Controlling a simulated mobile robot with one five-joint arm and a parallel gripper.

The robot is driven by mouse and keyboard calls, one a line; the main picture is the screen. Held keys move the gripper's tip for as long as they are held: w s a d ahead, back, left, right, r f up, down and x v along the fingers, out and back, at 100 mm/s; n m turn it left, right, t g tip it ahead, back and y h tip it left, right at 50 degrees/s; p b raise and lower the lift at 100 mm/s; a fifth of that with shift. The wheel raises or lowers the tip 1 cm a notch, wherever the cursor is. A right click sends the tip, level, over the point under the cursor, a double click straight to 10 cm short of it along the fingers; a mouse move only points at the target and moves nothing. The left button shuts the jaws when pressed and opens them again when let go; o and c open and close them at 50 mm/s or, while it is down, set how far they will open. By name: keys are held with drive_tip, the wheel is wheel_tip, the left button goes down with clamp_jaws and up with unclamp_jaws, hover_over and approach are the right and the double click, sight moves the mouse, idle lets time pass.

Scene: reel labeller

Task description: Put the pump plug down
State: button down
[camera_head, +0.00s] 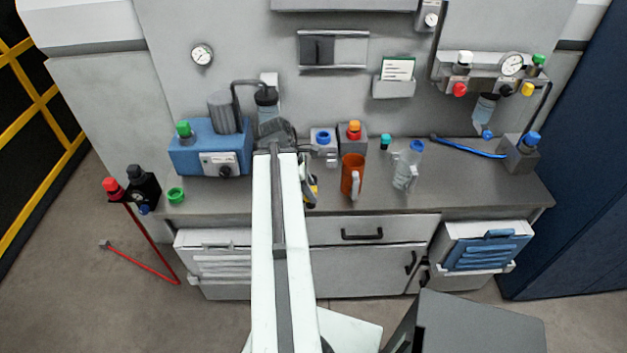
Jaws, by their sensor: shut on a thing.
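My gripper (274,136) is at the back of the grey bench (450,198), just right of the blue pump unit (190,158) and in front of a clear bottle with a dark cap (267,100). It is shut on the pump plug, which the gripper and my white arm hide almost fully. I cannot tell whether the plug touches the bench. The pump unit carries a grey cylinder, a green knob and a bent dark pipe.
A green ring-shaped cap (175,196) lies at the left front. Bench right of the clear bottle is mostly clear.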

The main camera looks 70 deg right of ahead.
drive_tip(key=shift+s+d+f+b, duration=0.2)
drive_tip(key=shift+d+f+b, duration=0.1)
drive_tip(key=shift+f+b, duration=0.35)
drive_tip(key=shift+s+d+f+b, duration=0.2)
drive_tip(key=shift+d+f+b, duration=0.05)
drive_tip(key=shift+f+b, duration=0.35)
drive_tip(key=shift+s+r, duration=0.1)
drive_tip(key=shift+r, duration=0.1)
drive_tip(key=w+d, duration=0.3)
drive_tip(key=d, duration=0.4)
drive_tip(key=w+d+f, duration=0.1)
drive_tip(key=w+d, duration=0.3)
drive_tip(key=d, duration=0.3)
drive_tip(key=shift+f+b, duration=0.15)
drive_tip(key=shift+b, duration=0.25)
drive_tip(key=f+b, duration=0.4)
drive_tip(key=shift+w+d, duration=0.1)
drive_tip(key=shift+d, duration=0.1)
drive_tip(key=c, duration=1)
unclamp_jaws()
drive_tip(key=shift+r, duration=0.1)
